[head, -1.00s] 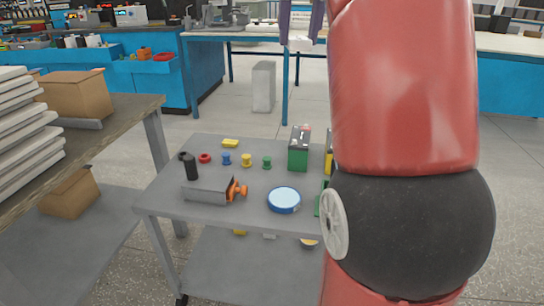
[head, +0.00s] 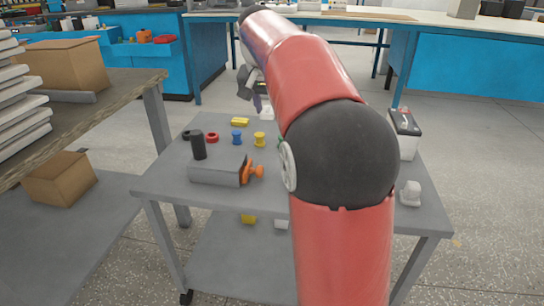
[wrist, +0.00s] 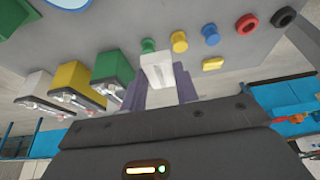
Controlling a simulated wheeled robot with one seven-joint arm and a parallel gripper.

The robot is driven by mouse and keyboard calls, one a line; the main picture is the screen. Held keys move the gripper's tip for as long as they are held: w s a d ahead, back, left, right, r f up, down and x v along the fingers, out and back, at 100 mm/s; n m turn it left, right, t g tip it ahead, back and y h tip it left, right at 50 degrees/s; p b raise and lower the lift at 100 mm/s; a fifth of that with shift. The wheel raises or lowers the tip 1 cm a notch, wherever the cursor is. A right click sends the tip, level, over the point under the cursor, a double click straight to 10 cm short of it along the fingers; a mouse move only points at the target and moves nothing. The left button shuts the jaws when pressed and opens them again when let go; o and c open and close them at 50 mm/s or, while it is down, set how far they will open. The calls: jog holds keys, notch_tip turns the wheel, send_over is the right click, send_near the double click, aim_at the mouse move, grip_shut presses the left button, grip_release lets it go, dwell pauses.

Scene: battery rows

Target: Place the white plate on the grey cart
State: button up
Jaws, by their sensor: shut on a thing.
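The white plate (wrist: 157,70) shows in the wrist view as a small pale block between the fingers of my gripper (wrist: 159,88), which is shut on it. In the head view the gripper (head: 258,102) is over the far part of the grey cart (head: 165,182), with a bit of the plate (head: 266,113) showing below it. My arm hides part of the cart top there. Whether the plate touches the cart top I cannot tell.
On the cart are a yellow spool (head: 259,139), a blue spool (head: 237,138), a red ring (head: 212,137), a yellow block (head: 240,122), a grey vise (head: 222,170) and a white battery (head: 405,134). Green (wrist: 112,68) and yellow (wrist: 82,82) batteries show in the wrist view.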

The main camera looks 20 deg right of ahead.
aim_at(269, 157)
notch_tip(269, 157, down, 13)
jog(key=b, duration=0.2)
jog(key=shift+b, duration=0.3)
jog(key=shift+f, duration=0.1)
jog(key=o, duration=1)
jog(key=shift+c, duration=0.2)
